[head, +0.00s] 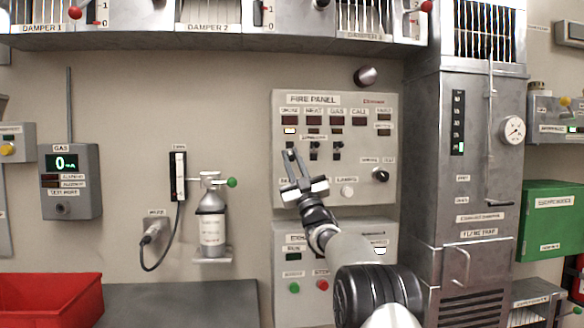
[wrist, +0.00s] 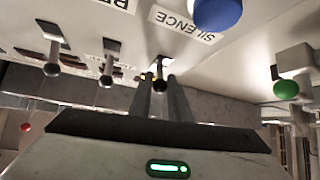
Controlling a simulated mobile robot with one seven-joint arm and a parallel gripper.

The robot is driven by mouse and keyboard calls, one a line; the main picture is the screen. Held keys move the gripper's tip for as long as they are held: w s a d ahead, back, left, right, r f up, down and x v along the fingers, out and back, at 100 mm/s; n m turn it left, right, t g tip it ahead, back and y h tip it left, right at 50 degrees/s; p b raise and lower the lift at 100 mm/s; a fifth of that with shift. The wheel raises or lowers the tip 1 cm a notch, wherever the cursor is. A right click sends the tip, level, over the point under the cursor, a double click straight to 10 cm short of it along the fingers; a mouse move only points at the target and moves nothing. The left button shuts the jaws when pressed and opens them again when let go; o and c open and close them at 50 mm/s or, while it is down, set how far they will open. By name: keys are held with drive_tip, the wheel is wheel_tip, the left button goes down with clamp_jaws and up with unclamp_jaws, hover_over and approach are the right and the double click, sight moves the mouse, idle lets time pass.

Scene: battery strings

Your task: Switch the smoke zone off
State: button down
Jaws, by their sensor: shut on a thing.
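The grey fire panel (head: 360,101) hangs on the wall in the head view, with zone labels SMOKE, HEAT, GAS and CALL along its top. A pale yellow lamp (head: 290,131) is lit under SMOKE; the lamp windows beside it look dark. My gripper (head: 291,154) is at the leftmost place in the switch row, below SMOKE, and covers that switch. In the wrist view my gripper (wrist: 158,88) has its fingers close around a small toggle lever (wrist: 160,70) with a dark tip. The lever's exact position is hard to tell.
Two more toggles, the middle one (wrist: 108,70) and the far one (wrist: 53,58), stand close beside the gripped one. A blue button (wrist: 218,12) and a green knob (wrist: 286,89) are nearby in the wrist view. A gas bottle (head: 211,225) hangs left of the panel.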

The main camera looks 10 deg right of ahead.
drive_tip(key=shift+f+n+y, duration=0.15)
drive_tip(key=shift+n+y, duration=0.15)
drive_tip(key=shift+y, duration=0.3)
drive_tip(key=c, duration=1.7)
unclamp_jaws()
drive_tip(key=shift+o, duration=0.2)
drive_tip(key=b+v, duration=0.1)
drive_tip(key=v, duration=1.6)
drive_tip(key=shift+f, duration=0.3)
drive_tip(key=shift+a, duration=0.1)
